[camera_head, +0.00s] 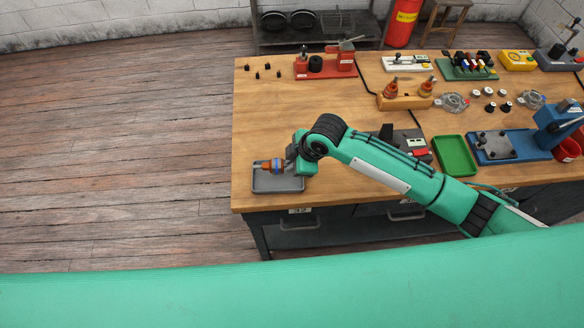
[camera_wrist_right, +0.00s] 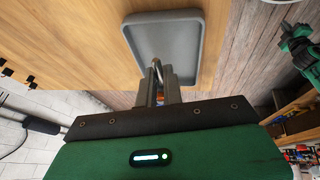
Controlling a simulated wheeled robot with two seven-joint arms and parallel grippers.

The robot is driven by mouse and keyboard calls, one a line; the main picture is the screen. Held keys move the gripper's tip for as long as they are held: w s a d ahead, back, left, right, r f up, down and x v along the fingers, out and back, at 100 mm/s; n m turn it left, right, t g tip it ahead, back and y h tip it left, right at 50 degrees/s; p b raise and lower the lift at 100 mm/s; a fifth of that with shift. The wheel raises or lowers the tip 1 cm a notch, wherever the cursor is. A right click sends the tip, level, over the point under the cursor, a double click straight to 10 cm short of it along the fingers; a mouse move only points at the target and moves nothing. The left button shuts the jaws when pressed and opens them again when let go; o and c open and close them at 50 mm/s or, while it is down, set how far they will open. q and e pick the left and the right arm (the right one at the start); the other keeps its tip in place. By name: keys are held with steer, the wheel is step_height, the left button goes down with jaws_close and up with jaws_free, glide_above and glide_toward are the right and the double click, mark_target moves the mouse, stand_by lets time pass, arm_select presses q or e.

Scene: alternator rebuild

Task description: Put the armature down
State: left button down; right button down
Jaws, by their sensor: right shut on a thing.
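The armature (camera_head: 271,166), with orange windings and a blue band, lies roughly level in my right gripper (camera_head: 288,165), which is shut on its right end. It is over the back part of a shallow grey tray (camera_head: 278,185) near the table's front left corner. I cannot tell if it touches the tray. In the right wrist view, my right gripper's fingers (camera_wrist_right: 160,85) point at the tray (camera_wrist_right: 135,45).
A wooden stand (camera_head: 405,102) holds two orange-wound parts upright. A green tray (camera_head: 456,156) and a blue press (camera_head: 500,146) are to the right. A red fixture (camera_head: 325,66) and small black pieces (camera_head: 263,68) sit at the back left. The wood between is clear.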

mark_target(287, 177)
steer(key=shift+f+p, duration=0.5)
steer(key=shift+f, duration=1.65)
steer(key=shift+f, duration=0.1)
steer(key=c, duration=1.5)
jaws_free()
steer(key=shift+f, duration=0.1)
steer(key=shift+c, duration=0.2)
steer(key=b+v, duration=0.2)
steer(key=v, duration=1)
steer(key=shift+b, duration=0.4)
